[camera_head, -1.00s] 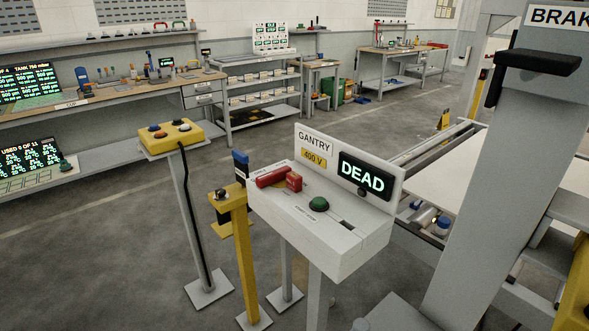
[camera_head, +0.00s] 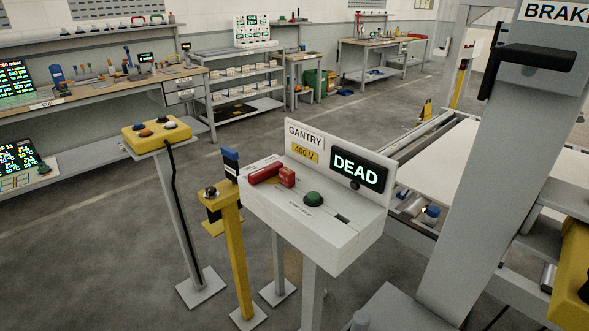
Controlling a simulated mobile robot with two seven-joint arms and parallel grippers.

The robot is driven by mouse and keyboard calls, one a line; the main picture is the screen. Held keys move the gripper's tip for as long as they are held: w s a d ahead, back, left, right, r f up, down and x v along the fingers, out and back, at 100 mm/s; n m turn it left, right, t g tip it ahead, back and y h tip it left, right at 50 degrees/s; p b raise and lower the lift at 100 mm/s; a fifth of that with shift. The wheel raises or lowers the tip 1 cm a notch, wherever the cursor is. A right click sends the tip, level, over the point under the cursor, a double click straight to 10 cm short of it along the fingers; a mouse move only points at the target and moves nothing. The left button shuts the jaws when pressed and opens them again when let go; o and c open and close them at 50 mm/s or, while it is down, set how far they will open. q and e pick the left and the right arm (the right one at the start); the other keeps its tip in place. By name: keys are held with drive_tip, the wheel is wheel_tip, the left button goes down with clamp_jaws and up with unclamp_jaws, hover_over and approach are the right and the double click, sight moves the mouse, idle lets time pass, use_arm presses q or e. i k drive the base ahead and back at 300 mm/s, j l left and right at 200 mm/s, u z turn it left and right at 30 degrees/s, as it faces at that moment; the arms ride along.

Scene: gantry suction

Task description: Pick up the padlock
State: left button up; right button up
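On the grey gantry panel (camera_head: 338,246), a red handle (camera_head: 264,173) lies on the left of the top. A small red block (camera_head: 287,177) sits at its right end. It may be the padlock, but it is too small to tell and I see no clear shackle. The display (camera_head: 357,170) on the panel reads DEAD. A green button (camera_head: 313,199) is right of the red block. Neither of my grippers is in view.
A yellow button box (camera_head: 155,135) stands on a post at left. A yellow post (camera_head: 236,260) stands close beside the panel. A large grey slanted column (camera_head: 490,190) blocks the right. Benches (camera_head: 95,100) line the back. Open floor (camera_head: 90,260) lies at front left.

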sight(286, 177)
drive_tip(key=i+j+z, duration=0.1)
drive_tip(key=j+z, duration=0.75)
drive_tip(key=j, duration=0.15)
